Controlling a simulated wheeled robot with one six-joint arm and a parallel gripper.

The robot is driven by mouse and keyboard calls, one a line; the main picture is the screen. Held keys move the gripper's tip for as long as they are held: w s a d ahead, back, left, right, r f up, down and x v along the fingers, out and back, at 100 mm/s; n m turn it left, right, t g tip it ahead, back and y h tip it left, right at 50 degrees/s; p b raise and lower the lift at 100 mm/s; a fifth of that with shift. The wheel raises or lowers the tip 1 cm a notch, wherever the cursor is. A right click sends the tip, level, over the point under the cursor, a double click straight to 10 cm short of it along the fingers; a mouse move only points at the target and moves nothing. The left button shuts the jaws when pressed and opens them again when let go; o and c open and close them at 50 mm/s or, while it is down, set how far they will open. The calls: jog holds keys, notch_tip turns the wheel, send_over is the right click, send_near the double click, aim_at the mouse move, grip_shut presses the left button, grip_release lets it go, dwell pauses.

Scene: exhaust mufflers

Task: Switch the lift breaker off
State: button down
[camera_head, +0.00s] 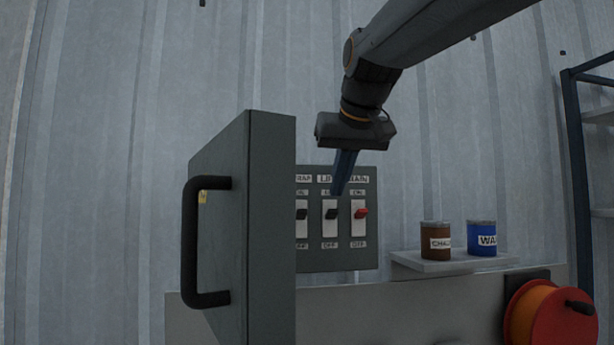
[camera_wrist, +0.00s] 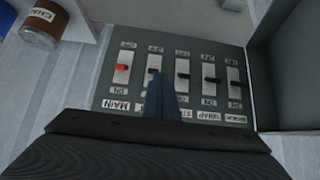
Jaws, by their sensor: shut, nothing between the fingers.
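The breaker panel (camera_head: 345,258) is a grey plate with a row of white slots, marked ON at the top and OFF at the bottom. The lift breaker (camera_head: 331,214) has a black lever, which sits above the middle of its slot, towards ON. My gripper (camera_head: 338,191) is shut and empty, its blue fingers pointing down at the top of the lift slot. In the wrist view, upside down, my fingertips (camera_wrist: 155,76) overlap the lift slot (camera_wrist: 153,58) and hide its label. I cannot tell whether they touch the lever.
The red-levered main breaker (camera_head: 360,214) is right of lift; the strap breaker (camera_head: 302,214) is left. The open cabinet door (camera_head: 270,220) with a black handle (camera_head: 190,240) stands left. Brown (camera_head: 435,228) and blue (camera_head: 482,228) cans sit on a shelf (camera_head: 450,266), above a red reel (camera_head: 540,315).

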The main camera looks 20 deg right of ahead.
aim_at(332, 214)
jog(key=shift+t, duration=0.3)
jog(key=r, duration=0.2)
jog(key=d+r, duration=0.1)
jog(key=r, duration=0.1)
jog(key=shift+s+r+p, duration=0.2)
jog(key=shift+p, duration=0.15)
jog(key=p+x, duration=0.2)
jog(key=x, duration=0.8)
jog(key=shift+p, duration=0.4)
